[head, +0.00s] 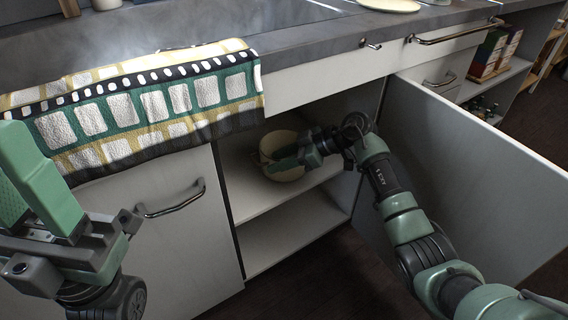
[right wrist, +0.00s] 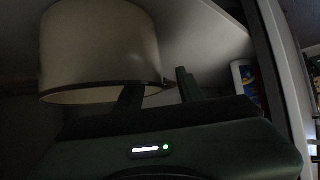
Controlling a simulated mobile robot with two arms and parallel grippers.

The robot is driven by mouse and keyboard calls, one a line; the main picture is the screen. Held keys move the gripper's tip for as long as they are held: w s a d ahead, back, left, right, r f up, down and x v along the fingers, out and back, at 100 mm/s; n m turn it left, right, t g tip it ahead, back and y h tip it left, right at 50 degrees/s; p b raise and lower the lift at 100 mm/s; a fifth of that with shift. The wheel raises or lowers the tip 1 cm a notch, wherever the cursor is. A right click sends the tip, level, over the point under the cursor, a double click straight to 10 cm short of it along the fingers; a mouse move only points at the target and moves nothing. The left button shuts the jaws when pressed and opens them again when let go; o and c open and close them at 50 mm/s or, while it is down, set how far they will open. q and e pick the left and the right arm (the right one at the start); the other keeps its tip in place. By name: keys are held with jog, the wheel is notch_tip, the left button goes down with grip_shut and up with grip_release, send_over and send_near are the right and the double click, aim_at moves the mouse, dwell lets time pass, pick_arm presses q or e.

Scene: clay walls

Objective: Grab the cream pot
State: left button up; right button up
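The cream pot (head: 268,147) stands on the upper shelf inside the open cabinet. In the right wrist view the pot (right wrist: 95,45) fills the upper left, with a thin dark line along its rim. My right gripper (head: 285,160) reaches into the cabinet at the pot's right side and covers part of it. In the right wrist view its fingers (right wrist: 158,92) are apart, one overlapping the pot and the other just past the rim's right end. Whether they touch the pot is unclear. My left gripper (head: 40,190) is at the far left, away from the pot, its opening unclear.
The cabinet's open door (head: 475,165) stands right of my right arm. A patterned towel (head: 140,105) hangs over the counter edge, left of the opening. The lower shelf (head: 290,232) looks empty. Boxes (head: 492,52) stand in a shelf unit at the upper right.

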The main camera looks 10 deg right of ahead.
jog(key=shift+c, duration=0.2)
grip_shut()
jog(key=shift+a, duration=0.1)
dwell(1.1)
